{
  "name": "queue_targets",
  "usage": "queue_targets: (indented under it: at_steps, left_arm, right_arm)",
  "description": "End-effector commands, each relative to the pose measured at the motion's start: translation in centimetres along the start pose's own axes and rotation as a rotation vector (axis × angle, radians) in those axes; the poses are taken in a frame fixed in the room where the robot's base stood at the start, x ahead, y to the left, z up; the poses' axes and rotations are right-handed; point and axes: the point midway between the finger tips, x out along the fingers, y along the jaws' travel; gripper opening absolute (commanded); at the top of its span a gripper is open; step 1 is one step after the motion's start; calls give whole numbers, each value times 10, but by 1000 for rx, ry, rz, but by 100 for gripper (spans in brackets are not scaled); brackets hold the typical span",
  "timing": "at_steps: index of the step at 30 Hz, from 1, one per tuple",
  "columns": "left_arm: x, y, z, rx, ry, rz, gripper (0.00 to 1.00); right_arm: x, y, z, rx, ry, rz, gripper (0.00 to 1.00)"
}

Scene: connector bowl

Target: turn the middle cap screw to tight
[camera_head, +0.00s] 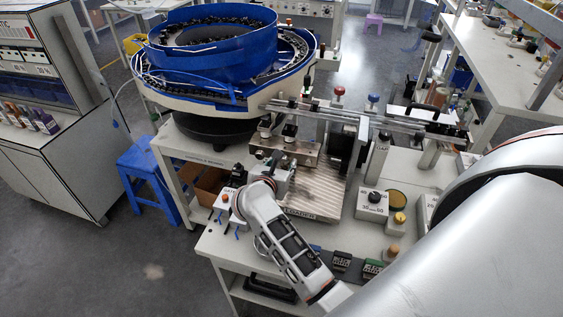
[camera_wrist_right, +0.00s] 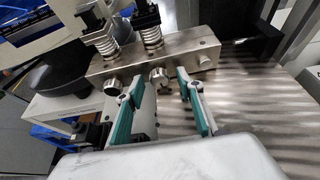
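A metal block (camera_wrist_right: 170,58) carries three round cap screws on its front face. The middle cap screw (camera_wrist_right: 158,77) shows between the fingertips of my right gripper (camera_wrist_right: 160,90), with gaps on both sides. The left cap screw (camera_wrist_right: 112,86) is beside the left finger, and the right cap screw (camera_wrist_right: 206,62) is past the right finger. The gripper is open, with teal pads. In the head view the block (camera_head: 290,147) is behind my right gripper (camera_head: 275,170), which hides its lower front. My left gripper is not in view.
Two spring-loaded posts (camera_wrist_right: 149,30) stand on top of the block. A ribbed metal plate (camera_head: 318,190) lies to its right. A blue bowl feeder (camera_head: 215,65) stands behind. A control box with a black knob (camera_head: 372,205) is on the table at right.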

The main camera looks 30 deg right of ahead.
Motion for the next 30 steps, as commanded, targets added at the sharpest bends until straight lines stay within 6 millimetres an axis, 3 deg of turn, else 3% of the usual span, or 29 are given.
queue_targets:
  at_steps: [1, 4, 14, 18, 30]
  left_arm:
    - [-1, 1, 2, -1, -4, 1, 40]
    - [-2, 2, 5, -1, -9, 3, 40]
    - [7, 8, 16, -4, -6, 9, 40]
    - [13, 18, 5, -3, 30, 27, 40]
    - [15, 12, 4, 4, 36, 20, 40]
  right_arm:
    - [0, 0, 0, 0, 0, 0, 27]
    - [0, 0, 0, 0, 0, 0, 1]
    - [1, -1, -3, 49, -1, 19, 0]
    - [1, -1, -3, 103, 0, 41, 0]
    - [0, -1, 0, 134, 0, 54, 0]
